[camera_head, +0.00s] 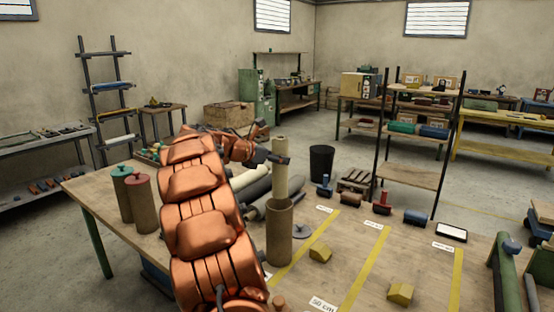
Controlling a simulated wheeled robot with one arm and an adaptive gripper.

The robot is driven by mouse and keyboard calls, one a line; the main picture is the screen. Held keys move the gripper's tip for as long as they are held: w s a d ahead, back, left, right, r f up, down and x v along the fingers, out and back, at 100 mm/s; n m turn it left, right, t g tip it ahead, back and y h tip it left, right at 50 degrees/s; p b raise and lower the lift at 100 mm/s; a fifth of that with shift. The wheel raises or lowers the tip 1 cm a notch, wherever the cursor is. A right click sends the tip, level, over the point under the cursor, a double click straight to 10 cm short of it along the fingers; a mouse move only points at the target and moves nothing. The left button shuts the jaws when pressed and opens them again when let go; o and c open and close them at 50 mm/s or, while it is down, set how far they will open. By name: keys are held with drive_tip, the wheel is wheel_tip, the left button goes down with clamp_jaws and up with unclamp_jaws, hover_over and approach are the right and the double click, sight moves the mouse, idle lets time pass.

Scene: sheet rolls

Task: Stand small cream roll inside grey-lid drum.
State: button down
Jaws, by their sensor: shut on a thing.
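The small cream roll (281,182) stands upright, in line with the open top of a tall brown drum (279,237) on the table. Its lower end meets the drum's rim in the picture; I cannot tell how far it is inside. My gripper (279,159) is shut on the roll in its upper part, coming from the left. A round grey lid (302,231) lies flat on the table just right of the drum. My orange arm covers the table to the left of the drum.
Two brown drums with a green lid (122,171) and a red lid (140,168) stand at the left. Grey and dark rolls (257,188) lie behind the drum. Yellow blocks (320,253) and yellow strips are on the right. A black bin (321,162) stands beyond the table.

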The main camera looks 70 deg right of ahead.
drive_tip(key=shift+f+b, duration=3.5)
drive_tip(key=shift+f, duration=4.8)
drive_tip(key=shift+f, duration=0.1)
drive_tip(key=shift+c, duration=1.9)
unclamp_jaws()
drive_tip(key=shift+f, duration=0.15)
drive_tip(key=shift+o, duration=0.7)
drive_tip(key=shift+a, duration=0.2)
drive_tip(key=v, duration=1)
drive_tip(key=shift+w+a+r, duration=0.1)
drive_tip(key=shift+w+r, duration=0.05)
drive_tip(key=shift+r, duration=0.35)
drive_tip(key=shift+w+a+r, duration=0.25)
drive_tip(key=shift+w+a, duration=0.05)
drive_tip(key=shift+a, duration=0.25)
